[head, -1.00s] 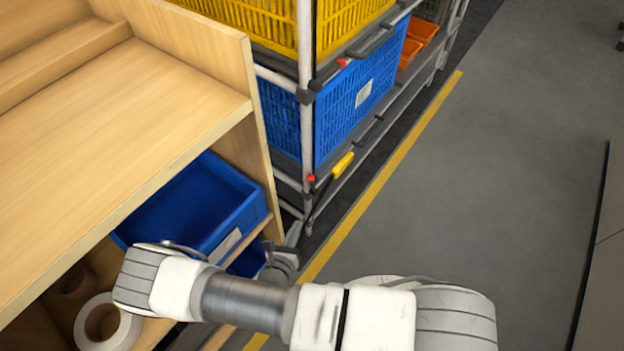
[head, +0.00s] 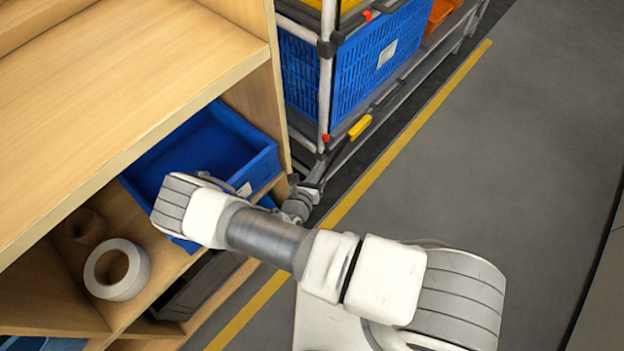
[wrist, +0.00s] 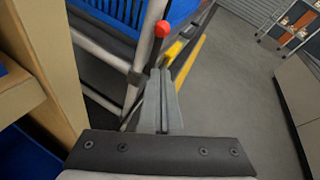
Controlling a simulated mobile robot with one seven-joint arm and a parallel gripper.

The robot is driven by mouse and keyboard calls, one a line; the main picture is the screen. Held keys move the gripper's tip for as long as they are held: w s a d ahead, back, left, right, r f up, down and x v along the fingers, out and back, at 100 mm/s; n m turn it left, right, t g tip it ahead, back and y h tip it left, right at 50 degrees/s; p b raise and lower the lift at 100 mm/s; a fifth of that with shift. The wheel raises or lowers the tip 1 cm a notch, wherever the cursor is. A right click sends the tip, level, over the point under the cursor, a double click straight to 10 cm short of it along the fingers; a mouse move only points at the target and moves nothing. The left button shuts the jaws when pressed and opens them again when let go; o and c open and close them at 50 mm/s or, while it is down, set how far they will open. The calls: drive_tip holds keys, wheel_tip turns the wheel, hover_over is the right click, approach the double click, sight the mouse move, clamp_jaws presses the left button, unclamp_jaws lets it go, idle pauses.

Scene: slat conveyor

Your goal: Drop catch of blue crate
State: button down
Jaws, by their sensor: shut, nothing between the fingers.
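A blue slatted crate (head: 350,72) sits in the rack beyond the wooden shelf; part of it shows at the top of the wrist view (wrist: 185,10). A red knob (head: 325,138) is at the rack's front post, with a yellow piece (head: 360,127) to its right along the lower rail. In the wrist view the red knob (wrist: 162,29) appears just beyond my fingertips, and the yellow piece (wrist: 174,52) to their right. Which part is the catch is unclear. My gripper (wrist: 162,75) is shut and empty; contact with the rack cannot be told.
A wooden shelf (head: 150,65) stands close on the left, holding a blue bin (head: 262,165) and a white tape roll (head: 117,270). My arm passes in front of it. Grey floor (head: 500,150) beyond the yellow line (head: 415,130) is clear.

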sight(327, 142)
drive_tip(key=shift+w+d+r+b, duration=0.15)
drive_tip(key=shift+w+r, duration=0.05)
drive_tip(key=shift+w, duration=0.7)
drive_tip(key=shift+w+d+r+b, duration=0.2)
drive_tip(key=shift+w, duration=0.75)
drive_tip(key=shift+w+d+r+b, duration=0.15)
drive_tip(key=shift+w+r, duration=0.05)
drive_tip(key=shift+w, duration=0.7)
drive_tip(key=shift+r, duration=0.1)
drive_tip(key=shift+w+d+p, duration=0.15)
drive_tip(key=shift+p, duration=0.15)
